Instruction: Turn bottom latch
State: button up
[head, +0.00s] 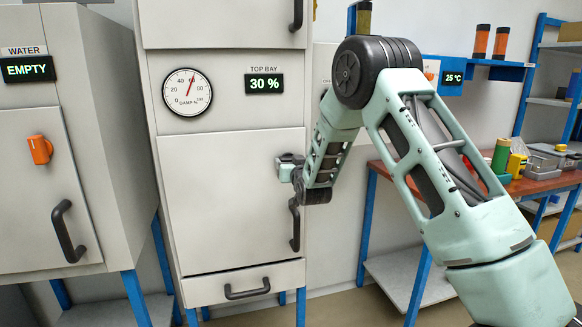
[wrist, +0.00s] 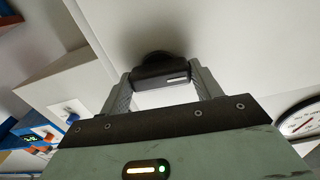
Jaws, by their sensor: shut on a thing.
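The latch (wrist: 160,70) is a dark knob with a short white mark, on the pale cabinet door (head: 225,200) below the top bay display. My gripper (wrist: 163,82) is shut on the latch, one finger on each side of it. In the head view my gripper (head: 287,168) is at the right edge of that door, above its black handle (head: 295,225), and mostly covers the latch. The white mark lies nearly level in the wrist view.
A dial gauge (head: 187,92) and a display reading 30 % (head: 265,83) sit above the door. A drawer (head: 245,290) is below it. A second cabinet (head: 45,190) with an orange latch (head: 40,150) stands left. A workbench (head: 540,183) with several items stands right.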

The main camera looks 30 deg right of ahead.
jog(key=m+b, duration=1.7)
jog(key=b, duration=0.2)
jog(key=shift+f+b, duration=0.1)
jog(key=shift+b, duration=0.3)
jog(key=o, duration=1)
jog(key=b+v, duration=0.1)
jog(key=v, duration=1.6)
jog(key=shift+s, duration=0.2)
